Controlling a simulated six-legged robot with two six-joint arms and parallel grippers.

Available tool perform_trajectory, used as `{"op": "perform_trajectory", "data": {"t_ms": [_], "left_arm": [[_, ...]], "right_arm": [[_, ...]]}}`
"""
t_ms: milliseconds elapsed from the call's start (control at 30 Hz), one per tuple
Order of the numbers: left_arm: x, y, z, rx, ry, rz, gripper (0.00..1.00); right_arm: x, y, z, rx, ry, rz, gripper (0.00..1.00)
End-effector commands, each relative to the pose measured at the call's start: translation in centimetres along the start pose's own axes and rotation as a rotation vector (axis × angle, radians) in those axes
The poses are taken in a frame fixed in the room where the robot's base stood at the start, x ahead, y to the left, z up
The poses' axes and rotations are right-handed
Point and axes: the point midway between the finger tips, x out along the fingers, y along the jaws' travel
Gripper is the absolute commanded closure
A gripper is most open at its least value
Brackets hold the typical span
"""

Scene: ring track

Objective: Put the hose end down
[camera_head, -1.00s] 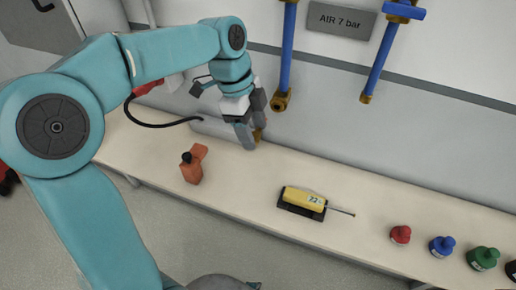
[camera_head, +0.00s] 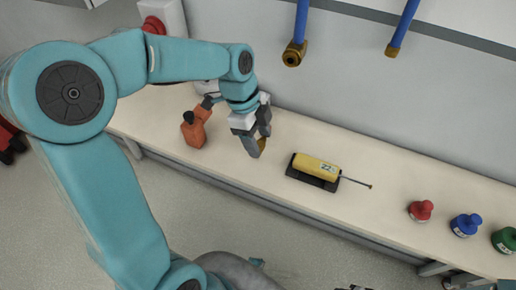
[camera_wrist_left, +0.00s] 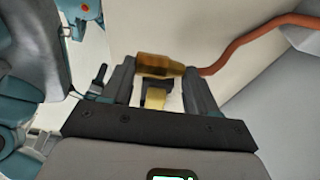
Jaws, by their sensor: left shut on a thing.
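The hose end is a brass fitting (camera_wrist_left: 158,65) on an orange-red hose (camera_wrist_left: 245,40) that runs off to the right in the left wrist view. My left gripper (camera_wrist_left: 160,72) is shut on this fitting, with one finger at each side. In the head view my left gripper (camera_head: 257,146) is over the pale bench (camera_head: 220,155), left of the yellow tool. Only a bit of brass (camera_head: 262,143) shows at its fingertips, and the hose is hidden there. I cannot tell whether the fitting touches the bench. My right gripper is not in view.
An orange tool or bottle (camera_head: 194,130) stands left of the gripper. A yellow instrument (camera_head: 316,167) lies on a dark base to the right. Red (camera_head: 420,210), blue (camera_head: 465,224) and green (camera_head: 505,240) pots stand farther right. Two blue pipes with brass ends (camera_head: 294,53) hang behind.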

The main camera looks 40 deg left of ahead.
Motion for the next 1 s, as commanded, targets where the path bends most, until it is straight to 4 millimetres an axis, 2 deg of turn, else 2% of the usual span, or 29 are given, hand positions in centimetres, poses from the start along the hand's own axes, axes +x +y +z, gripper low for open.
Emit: {"op": "perform_trajectory", "data": {"t_ms": [200, 267, 667, 700, 767, 800, 1000], "left_arm": [[3.4, 0.1, 1.0, -0.002, 0.000, 0.005, 0.72], [3.9, 0.1, 1.1, -0.001, 0.000, 0.004, 0.72], [4.5, 0.1, 1.3, 0.000, 0.000, 0.001, 0.72], [4.6, 0.1, 1.3, 0.000, 0.000, 0.001, 0.38], [4.4, 0.1, 1.2, 0.000, 0.000, 0.001, 0.19], [4.4, 0.1, 1.2, 0.000, 0.000, 0.001, 0.16], [4.4, 0.1, 1.2, 0.000, 0.000, 0.001, 0.16]], "right_arm": [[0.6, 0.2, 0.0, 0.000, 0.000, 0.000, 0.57], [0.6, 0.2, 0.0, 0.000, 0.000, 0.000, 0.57], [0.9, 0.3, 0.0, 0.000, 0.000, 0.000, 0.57], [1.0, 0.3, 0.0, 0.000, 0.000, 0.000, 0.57], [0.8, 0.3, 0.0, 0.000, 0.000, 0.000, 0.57], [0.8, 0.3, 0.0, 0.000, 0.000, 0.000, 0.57], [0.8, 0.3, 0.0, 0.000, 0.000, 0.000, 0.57]]}}
